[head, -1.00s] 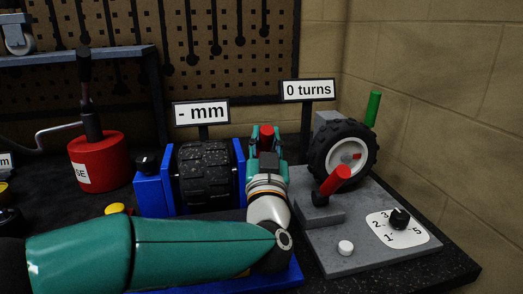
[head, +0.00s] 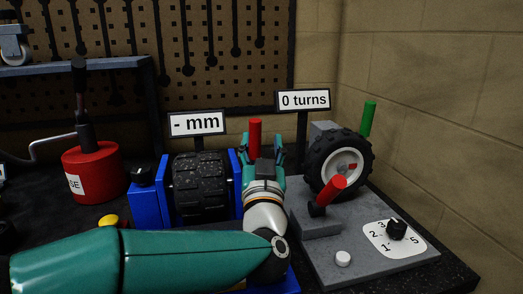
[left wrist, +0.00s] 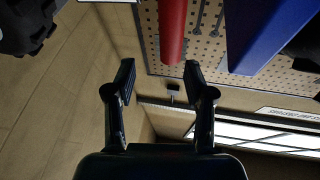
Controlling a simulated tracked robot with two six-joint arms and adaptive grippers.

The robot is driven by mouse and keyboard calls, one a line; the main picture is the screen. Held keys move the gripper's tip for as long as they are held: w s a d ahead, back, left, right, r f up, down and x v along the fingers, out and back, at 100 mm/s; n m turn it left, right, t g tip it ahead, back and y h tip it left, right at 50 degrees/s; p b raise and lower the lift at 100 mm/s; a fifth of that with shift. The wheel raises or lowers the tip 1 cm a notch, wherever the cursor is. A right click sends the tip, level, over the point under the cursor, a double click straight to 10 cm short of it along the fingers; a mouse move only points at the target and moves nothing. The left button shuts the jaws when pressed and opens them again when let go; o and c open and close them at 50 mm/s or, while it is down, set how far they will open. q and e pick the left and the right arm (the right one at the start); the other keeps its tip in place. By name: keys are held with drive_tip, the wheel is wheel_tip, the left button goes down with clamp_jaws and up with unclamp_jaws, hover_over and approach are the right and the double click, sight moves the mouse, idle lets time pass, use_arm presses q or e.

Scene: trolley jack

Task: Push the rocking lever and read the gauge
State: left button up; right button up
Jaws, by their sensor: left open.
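The red rocking lever (head: 255,138) stands up beside the blue frame at the middle of the head view. My left gripper (head: 263,155) is open at the lever, which shows between or just behind its fingers. In the left wrist view the red lever (left wrist: 172,30) lies ahead of my open fingertips (left wrist: 158,75), nearer the right one. I cannot tell whether they touch. The gauge sign (head: 197,123) reads "- mm". The lever's foot is hidden behind my gripper. My right gripper is not in view.
To the right, a grey plate (head: 340,265) carries a wheel (head: 323,165), a red handle (head: 330,190), a white button (head: 343,258) and a numbered dial (head: 396,229). A red canister (head: 95,170) and yellow button (head: 108,221) are left.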

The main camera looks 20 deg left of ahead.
use_arm(q)
wheel_tip(320, 180, up, 9)
idle(0.3)
drive_tip(key=shift+f, duration=0.1)
idle(0.4)
